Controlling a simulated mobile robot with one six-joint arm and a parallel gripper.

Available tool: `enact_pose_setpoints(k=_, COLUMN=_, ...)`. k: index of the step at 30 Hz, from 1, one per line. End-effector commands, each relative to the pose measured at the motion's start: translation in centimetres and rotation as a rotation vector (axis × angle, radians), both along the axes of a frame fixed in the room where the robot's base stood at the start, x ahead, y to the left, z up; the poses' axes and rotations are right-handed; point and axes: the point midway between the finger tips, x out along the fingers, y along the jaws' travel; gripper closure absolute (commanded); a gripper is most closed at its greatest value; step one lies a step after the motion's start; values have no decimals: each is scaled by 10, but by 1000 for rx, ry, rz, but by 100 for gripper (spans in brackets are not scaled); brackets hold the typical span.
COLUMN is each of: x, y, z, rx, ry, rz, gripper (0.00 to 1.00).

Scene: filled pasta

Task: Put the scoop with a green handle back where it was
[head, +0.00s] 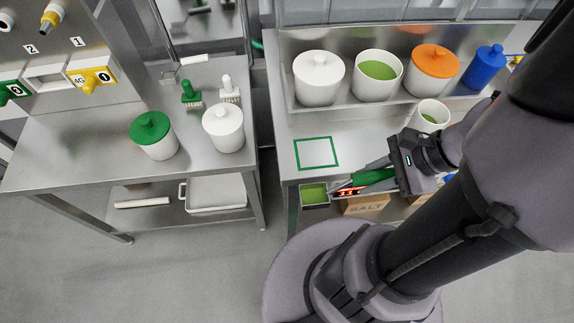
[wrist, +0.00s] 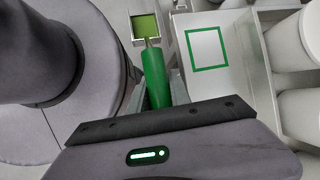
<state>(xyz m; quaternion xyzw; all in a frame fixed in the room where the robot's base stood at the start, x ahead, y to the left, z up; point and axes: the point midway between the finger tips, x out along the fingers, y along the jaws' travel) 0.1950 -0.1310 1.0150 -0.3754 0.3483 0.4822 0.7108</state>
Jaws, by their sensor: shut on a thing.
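The scoop's green handle (head: 374,177) is between the fingers of my gripper (head: 387,172), at the front edge of the right-hand steel table. In the wrist view the handle (wrist: 156,78) points away from my gripper (wrist: 164,96), which is shut on it. A thin metal neck leads to the square metal bowl (wrist: 145,27), which holds green stuff. In the head view the bowl (head: 314,194) shows just off the table's front edge. A white open tub with green contents (head: 378,70) stands on the back shelf. A smaller white pot with green contents (head: 430,116) is nearer my arm.
A green square outline (head: 316,153) marks the clear table top. A red lit display (head: 348,190) is at the front edge. A white lidded tub (head: 318,78), an orange-lidded tub (head: 433,68) and a blue bottle (head: 484,67) line the shelf. A salt box (head: 365,206) is below.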

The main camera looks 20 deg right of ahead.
Motion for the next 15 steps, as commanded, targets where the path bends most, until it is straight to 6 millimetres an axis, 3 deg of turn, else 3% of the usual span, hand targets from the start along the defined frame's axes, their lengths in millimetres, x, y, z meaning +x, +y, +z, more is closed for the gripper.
enact_pose_setpoints(k=2, x=-3, y=5, z=-4, rx=2, ry=-2, rz=-1, gripper=100)
enact_pose_setpoints(k=5, x=11, y=-1, z=3, rx=8, ry=0, rz=2, gripper=100)
enact_pose_setpoints(k=9, x=55, y=-29, z=-13, rx=1, ry=-3, rz=3, gripper=100)
enact_pose_setpoints(k=15, x=111, y=-64, z=-20, rx=0, ry=-2, rz=0, gripper=100)
